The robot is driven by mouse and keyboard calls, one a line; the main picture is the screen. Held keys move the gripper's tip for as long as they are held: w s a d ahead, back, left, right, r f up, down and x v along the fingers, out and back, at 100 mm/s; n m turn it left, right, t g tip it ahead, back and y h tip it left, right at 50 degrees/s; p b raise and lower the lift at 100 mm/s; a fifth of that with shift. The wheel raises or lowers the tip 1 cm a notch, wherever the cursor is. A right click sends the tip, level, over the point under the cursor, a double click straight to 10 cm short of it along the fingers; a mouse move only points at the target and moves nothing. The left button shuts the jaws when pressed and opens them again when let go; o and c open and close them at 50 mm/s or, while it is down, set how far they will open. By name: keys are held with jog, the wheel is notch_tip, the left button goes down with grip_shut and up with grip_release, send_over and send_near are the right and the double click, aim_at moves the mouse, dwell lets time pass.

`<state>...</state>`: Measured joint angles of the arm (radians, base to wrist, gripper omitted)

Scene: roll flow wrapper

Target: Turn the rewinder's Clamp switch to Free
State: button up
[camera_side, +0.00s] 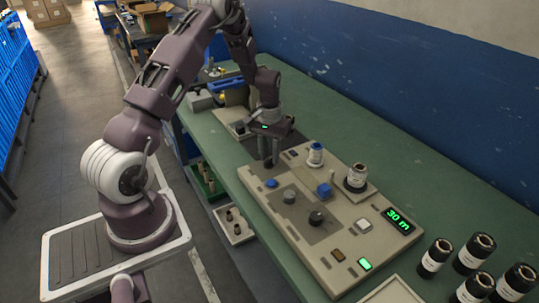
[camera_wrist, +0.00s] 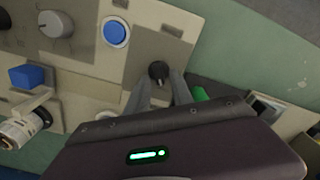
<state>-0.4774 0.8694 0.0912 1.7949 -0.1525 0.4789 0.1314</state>
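A small black knob (camera_wrist: 158,71), which I take to be the Clamp switch, stands on a darker patch of the beige panel in the wrist view. Its label is not legible. My gripper (camera_wrist: 160,80) points down at it, with one grey finger on each side of the knob. I cannot tell whether the fingers press on it or only flank it. In the side view, my gripper (camera_side: 270,163) is low over the far-left end of the rewinder panel (camera_side: 330,258), and its fingers hide the knob there. The knob's setting cannot be read.
Near my gripper are a blue button (camera_side: 271,183) and a grey dial (camera_side: 289,197). A black dial (camera_side: 316,217), a blue block (camera_side: 324,190), a white spool (camera_side: 315,155) and a black roll (camera_side: 356,178) stand farther right. A display (camera_side: 398,220) reads 30 m.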

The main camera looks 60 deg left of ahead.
aim_at(269, 158)
notch_tip(269, 158, up, 7)
jog(key=shift+r, duration=0.1)
dwell(0.5)
jog(key=s+d+r+m+t, duration=0.2)
jog(key=s+d+r, duration=0.2)
jog(key=d+r, duration=0.4)
jog(key=s+d+r+m+t, duration=0.1)
jog(key=s+d+r, duration=0.3)
jog(key=d+r, duration=0.45)
jog(key=s+d+r+m+t, duration=0.1)
jog(key=s+d, duration=0.1)
jog(key=s, duration=0.3)
jog(key=s+d+r+m, duration=0.1)
jog(key=s+r, duration=0.1)
jog(key=s, duration=0.3)
jog(key=s+d+r+m+t, duration=0.1)
jog(key=s+d, duration=0.1)
jog(key=s, duration=0.3)
jog(key=shift+s+d+r+t, duration=0.25)
jog(key=shift+s+d+t, duration=0.05)
